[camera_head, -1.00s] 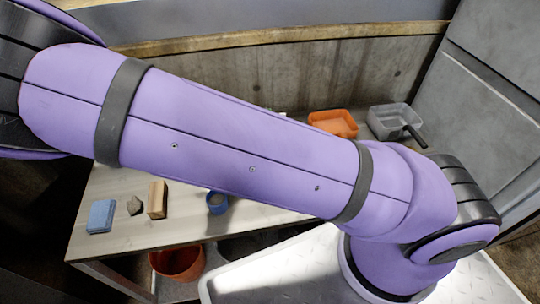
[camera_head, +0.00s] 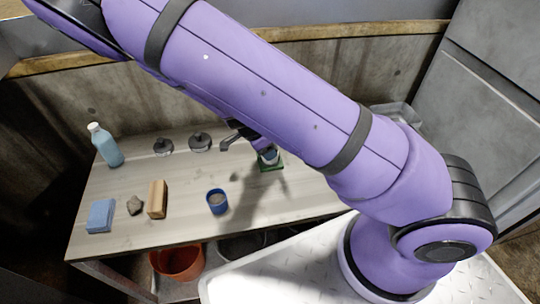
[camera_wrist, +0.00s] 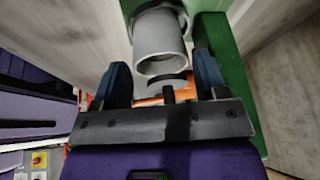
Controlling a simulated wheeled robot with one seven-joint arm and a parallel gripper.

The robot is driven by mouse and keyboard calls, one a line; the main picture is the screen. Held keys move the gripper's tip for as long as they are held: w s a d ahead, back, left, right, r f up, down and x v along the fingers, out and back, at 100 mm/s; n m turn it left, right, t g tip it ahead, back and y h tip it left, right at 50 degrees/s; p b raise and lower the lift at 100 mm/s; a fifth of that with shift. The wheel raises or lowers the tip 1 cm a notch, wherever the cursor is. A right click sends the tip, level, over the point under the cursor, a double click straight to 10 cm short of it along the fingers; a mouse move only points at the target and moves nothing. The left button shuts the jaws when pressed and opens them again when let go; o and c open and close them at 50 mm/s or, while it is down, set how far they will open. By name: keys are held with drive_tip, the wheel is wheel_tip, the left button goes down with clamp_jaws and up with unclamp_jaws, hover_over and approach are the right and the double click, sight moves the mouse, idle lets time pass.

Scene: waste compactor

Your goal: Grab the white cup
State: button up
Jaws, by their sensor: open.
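The white cup (camera_wrist: 160,42), greyish in this light, shows in the wrist view on a green surface, with its round rim facing me. My gripper (camera_wrist: 160,70) is open, with one dark blue finger low on each side of the cup's rim. I cannot tell whether they touch it. In the head view, a small pale shape, likely the cup (camera_head: 269,154), stands on a green base (camera_head: 272,167). My arm hides part of that area.
The table (camera_head: 180,230) also holds a blue cup (camera_head: 217,201), a wooden block (camera_head: 157,199), a stone (camera_head: 134,205), a blue block (camera_head: 101,216), a bottle (camera_head: 105,145) and two dark round objects (camera_head: 200,142). An orange-red bucket (camera_head: 178,262) stands below. A grey bin (camera_head: 398,112) is partly hidden.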

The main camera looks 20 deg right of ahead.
drive_tip(key=shift+x, duration=1.5)
drive_tip(key=c, duration=0.7)
drive_tip(key=shift+d+r, duration=0.1)
drive_tip(key=shift+r, duration=0.05)
